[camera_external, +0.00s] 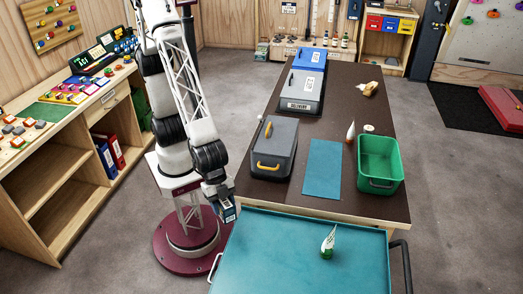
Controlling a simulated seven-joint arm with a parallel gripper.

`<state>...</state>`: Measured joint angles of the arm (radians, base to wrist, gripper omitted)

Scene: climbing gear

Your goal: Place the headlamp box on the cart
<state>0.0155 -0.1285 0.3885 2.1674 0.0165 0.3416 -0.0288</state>
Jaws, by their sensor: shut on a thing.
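My gripper (226,205) points down near the front left corner of the dark table, by the far left corner of the cart. It is shut on a small dark box with a blue-and-white face (230,213), which looks like the headlamp box. Its print is too small to read, and the gripper covers its upper part. The box is held at the cart's rim; the picture does not show clearly whether it touches. The cart (280,255) has a flat teal top with a raised rim and stands in the foreground.
A white-and-green bottle-like item (328,242) stands on the cart's right half; the rest is clear. The dark table (300,200) behind holds a grey lidded box (274,148), a green bin (380,160) and a blue mat (322,168). A black handle (403,262) rises at the cart's right.

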